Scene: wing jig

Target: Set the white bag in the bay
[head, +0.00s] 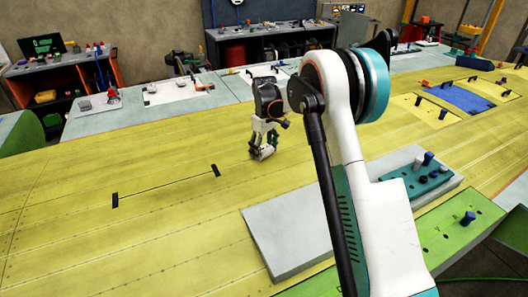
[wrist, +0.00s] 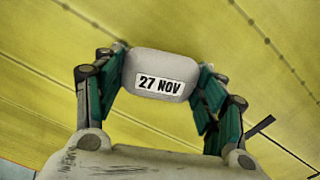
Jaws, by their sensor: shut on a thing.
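The white bag (wrist: 158,75), greyish-white with a "27 NOV" label, sits between the green-padded fingers of my gripper (wrist: 160,90) in the wrist view. The fingers are shut on its two sides. In the head view my gripper (head: 263,152) points down over the yellow wing panel (head: 130,240), near the middle of the picture. The bag is hard to make out there. I cannot tell how far it is above the panel. No bay is clearly marked; a blue recessed-looking area (head: 460,97) with black handles around it lies at the far right.
Two black strips (head: 115,200) joined by a thin line lie on the panel left of my gripper; one strip (wrist: 260,127) shows in the wrist view. A grey board (head: 285,240) and a teal block with pegs (head: 425,178) lie at right.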

